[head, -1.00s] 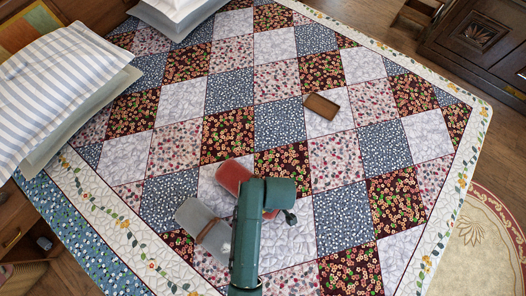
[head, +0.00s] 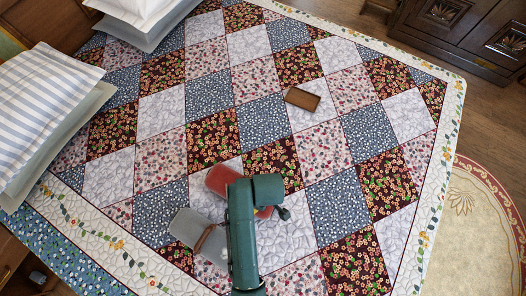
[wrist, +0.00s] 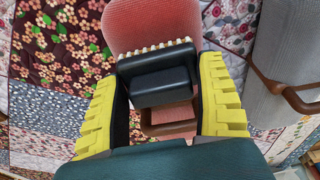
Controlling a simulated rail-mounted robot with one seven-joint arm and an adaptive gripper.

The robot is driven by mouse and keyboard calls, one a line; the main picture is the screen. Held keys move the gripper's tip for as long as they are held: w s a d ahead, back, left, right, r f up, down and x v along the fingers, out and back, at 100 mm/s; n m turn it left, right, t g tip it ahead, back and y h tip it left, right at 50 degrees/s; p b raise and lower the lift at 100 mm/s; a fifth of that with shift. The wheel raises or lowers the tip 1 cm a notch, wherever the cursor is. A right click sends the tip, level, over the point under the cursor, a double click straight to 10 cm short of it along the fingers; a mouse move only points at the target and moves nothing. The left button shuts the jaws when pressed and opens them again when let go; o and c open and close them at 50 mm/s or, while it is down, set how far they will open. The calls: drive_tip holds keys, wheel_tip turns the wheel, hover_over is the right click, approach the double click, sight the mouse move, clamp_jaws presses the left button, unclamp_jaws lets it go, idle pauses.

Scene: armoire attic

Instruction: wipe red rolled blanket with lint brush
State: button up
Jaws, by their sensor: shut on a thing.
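The red rolled blanket (head: 220,178) lies on the patchwork quilt in the head view, partly covered by my arm. It also shows in the wrist view (wrist: 150,28), running beneath my gripper, with a brown strap (wrist: 170,129) around it. My gripper (wrist: 160,78) has yellow fingers closed on both sides of a black block with a pale toothed edge, which I take to be the lint brush (wrist: 163,86). The brush is over the red blanket; I cannot tell whether it touches. In the head view, my arm hides most of the gripper.
A grey rolled blanket (head: 190,228) with a brown strap lies just left of my arm. A small brown rectangular object (head: 302,98) lies farther back on the quilt. Pillows (head: 45,110) are stacked at the left. The quilt's right side is clear.

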drive_tip(key=shift+w+a, duration=0.2)
drive_tip(key=shift+a, duration=0.25)
drive_tip(key=shift+a+r+p, duration=0.2)
drive_tip(key=shift+a+p, duration=0.05)
drive_tip(key=shift+p, duration=0.05)
wheel_tip(320, 180, up, 6)
drive_tip(key=p, duration=0.5)
drive_tip(key=shift+f, duration=0.1)
drive_tip(key=shift+d+r, duration=0.1)
drive_tip(key=shift+r, duration=0.85)
